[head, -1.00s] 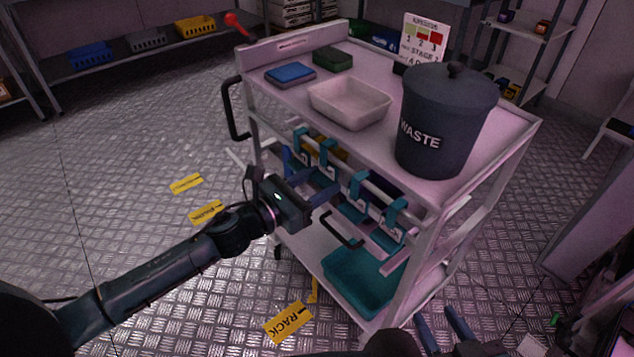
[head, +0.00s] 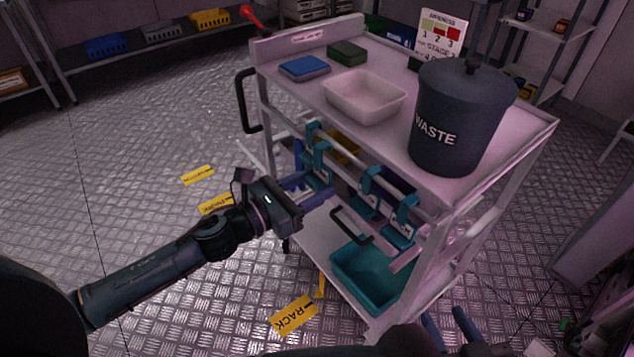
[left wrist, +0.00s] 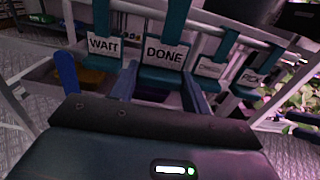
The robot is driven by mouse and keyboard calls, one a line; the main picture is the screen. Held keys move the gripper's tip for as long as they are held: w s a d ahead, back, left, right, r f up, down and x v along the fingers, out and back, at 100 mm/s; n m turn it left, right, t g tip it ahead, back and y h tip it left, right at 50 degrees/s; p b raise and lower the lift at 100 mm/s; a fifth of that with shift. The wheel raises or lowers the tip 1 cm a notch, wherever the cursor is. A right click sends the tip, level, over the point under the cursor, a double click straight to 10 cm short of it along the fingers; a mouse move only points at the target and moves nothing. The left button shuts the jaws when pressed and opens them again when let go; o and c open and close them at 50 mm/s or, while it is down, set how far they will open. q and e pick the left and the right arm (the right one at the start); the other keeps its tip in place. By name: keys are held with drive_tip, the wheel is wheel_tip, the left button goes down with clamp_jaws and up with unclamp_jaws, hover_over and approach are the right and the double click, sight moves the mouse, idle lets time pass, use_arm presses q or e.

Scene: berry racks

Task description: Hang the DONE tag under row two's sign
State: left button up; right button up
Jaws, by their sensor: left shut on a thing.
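The DONE tag (left wrist: 165,55) is a white label on a teal holder with a teal strap above it, in the middle of the left wrist view. My left gripper (left wrist: 160,76) is shut on it, with a finger on each side of its lower part; the gripper also shows in the head view (head: 318,184) beside the cart's rail. I cannot tell whether the tag's hook touches the rail. The WAIT tag (left wrist: 104,47) hangs just to its left. My right gripper (head: 446,318) is open and empty at the bottom of the head view. I cannot make out row two's sign.
The white cart (head: 440,190) carries a WASTE bin (head: 455,118), a pale tray (head: 362,112) and a teal tub (head: 345,270) below. More tags (left wrist: 210,70) hang to the right on its rail (left wrist: 215,18). Open floor (head: 150,225) lies to the left.

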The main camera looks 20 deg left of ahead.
use_arm(q)
drive_tip(key=shift+b+v, duration=0.3)
drive_tip(key=shift+v, duration=0.95)
drive_tip(key=shift+s+a, duration=0.1)
drive_tip(key=shift+s, duration=0.05)
